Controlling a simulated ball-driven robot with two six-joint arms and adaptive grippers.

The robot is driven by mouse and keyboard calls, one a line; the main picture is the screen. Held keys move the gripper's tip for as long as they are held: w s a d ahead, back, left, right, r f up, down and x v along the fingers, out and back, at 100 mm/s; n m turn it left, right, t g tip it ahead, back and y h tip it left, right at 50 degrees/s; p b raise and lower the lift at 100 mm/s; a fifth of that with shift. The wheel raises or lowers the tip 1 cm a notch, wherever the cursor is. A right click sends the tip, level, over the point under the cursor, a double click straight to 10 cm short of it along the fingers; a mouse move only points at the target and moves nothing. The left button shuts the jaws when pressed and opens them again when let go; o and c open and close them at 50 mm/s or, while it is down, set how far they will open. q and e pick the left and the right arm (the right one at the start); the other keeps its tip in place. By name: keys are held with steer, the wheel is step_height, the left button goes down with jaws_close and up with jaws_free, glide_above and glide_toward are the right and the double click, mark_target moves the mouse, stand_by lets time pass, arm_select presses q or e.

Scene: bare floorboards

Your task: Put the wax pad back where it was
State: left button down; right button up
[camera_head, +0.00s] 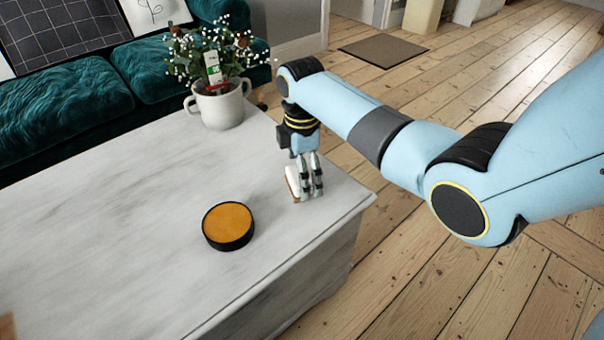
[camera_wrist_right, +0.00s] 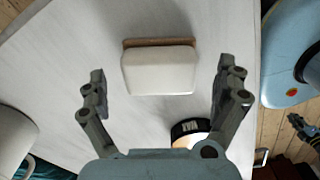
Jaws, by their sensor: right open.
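The wax pad, a white block with a brown layer along one side (camera_wrist_right: 158,72), lies on the pale tabletop. In the head view the pad (camera_head: 293,182) shows beside my right gripper's fingers, partly hidden by them. My right gripper (camera_head: 312,194) points down over the table and is open. In the right wrist view the pad lies between the lines of the two spread fingers, with clear room on both sides. A dark jointed part at the right edge of that view may be my left gripper (camera_wrist_right: 304,131); its jaws are too small to judge.
A round black tin with an orange top (camera_head: 228,226) stands on the white table (camera_head: 110,220), left of and nearer than the pad. A white flower pot (camera_head: 219,105) stands at the far edge. A teal sofa (camera_head: 65,105) lies behind. The table's left part is clear.

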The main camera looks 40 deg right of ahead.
arm_select(q)
steer(key=s+d+r+p, duration=0.1)
steer(key=p, duration=0.1)
steer(key=s+d+r+p, duration=0.1)
steer(key=r, duration=0.1)
steer(key=shift+s+p, duration=0.25)
steer(key=shift+p, duration=0.1)
arm_select(e)
step_height(320, 180, up, 10)
